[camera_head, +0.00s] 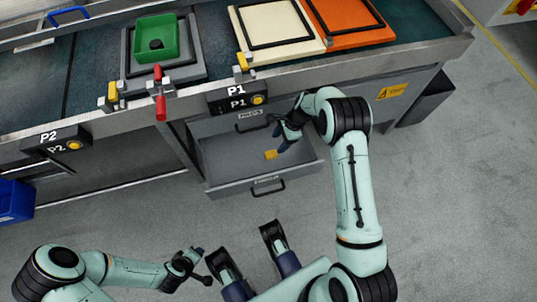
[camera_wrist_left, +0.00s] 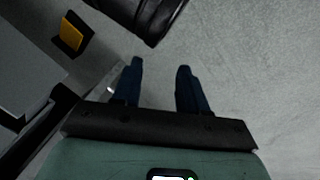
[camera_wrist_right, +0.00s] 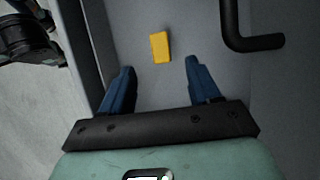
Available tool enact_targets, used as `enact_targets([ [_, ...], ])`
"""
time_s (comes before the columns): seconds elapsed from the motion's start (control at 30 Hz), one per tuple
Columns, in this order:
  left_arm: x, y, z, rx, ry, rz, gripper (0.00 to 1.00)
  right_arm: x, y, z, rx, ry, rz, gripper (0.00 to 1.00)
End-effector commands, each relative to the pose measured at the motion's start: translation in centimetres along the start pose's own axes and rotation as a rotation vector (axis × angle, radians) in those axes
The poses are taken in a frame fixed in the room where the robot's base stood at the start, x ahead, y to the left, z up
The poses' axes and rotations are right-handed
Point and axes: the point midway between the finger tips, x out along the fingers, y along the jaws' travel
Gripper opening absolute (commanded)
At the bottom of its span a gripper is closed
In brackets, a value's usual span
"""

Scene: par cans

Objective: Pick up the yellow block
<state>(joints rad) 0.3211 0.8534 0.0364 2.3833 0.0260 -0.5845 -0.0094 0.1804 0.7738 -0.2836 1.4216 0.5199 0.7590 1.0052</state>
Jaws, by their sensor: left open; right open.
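The yellow block (camera_head: 271,154) lies on the floor of the open grey drawer (camera_head: 222,189) under the counter. In the right wrist view the block (camera_wrist_right: 160,47) shows ahead of the two blue fingertips, roughly centred between them. My right gripper (camera_wrist_right: 160,70) is open and empty, pointing into the drawer; in the head view it (camera_head: 281,138) is just above and to the right of the block. My left gripper (camera_wrist_left: 159,66) is open and empty, away from the drawer over the bare floor; in the head view it (camera_head: 203,264) is at the bottom.
A drawer handle (camera_wrist_right: 255,42) shows beside the right gripper. The counter's front edge (camera_head: 345,70) overhangs the drawer's back. On the counter are a green bin (camera_head: 170,40), a cream tray (camera_head: 275,22) and an orange tray (camera_head: 350,15). A blue bin (camera_head: 14,202) stands far left.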

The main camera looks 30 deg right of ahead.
Motion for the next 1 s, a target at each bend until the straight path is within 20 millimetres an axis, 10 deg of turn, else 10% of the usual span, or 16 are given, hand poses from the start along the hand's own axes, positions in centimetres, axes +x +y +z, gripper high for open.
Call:
enact_targets([
  [0.7,3.1,-2.6,1.2,-0.025,-0.041,-0.042,0.43,8.6,0.1,-0.3,-0.003,0.001,0.001,0.62],
  [0.97,3.1,-2.8,1.5,-0.027,-0.051,-0.045,0.43,8.8,0.1,-0.2,-0.003,0.002,-0.001,0.62],
  [1.0,3.1,-2.8,1.5,-0.027,-0.050,-0.045,0.43,8.8,0.1,-0.2,-0.003,0.002,-0.001,0.49],
])
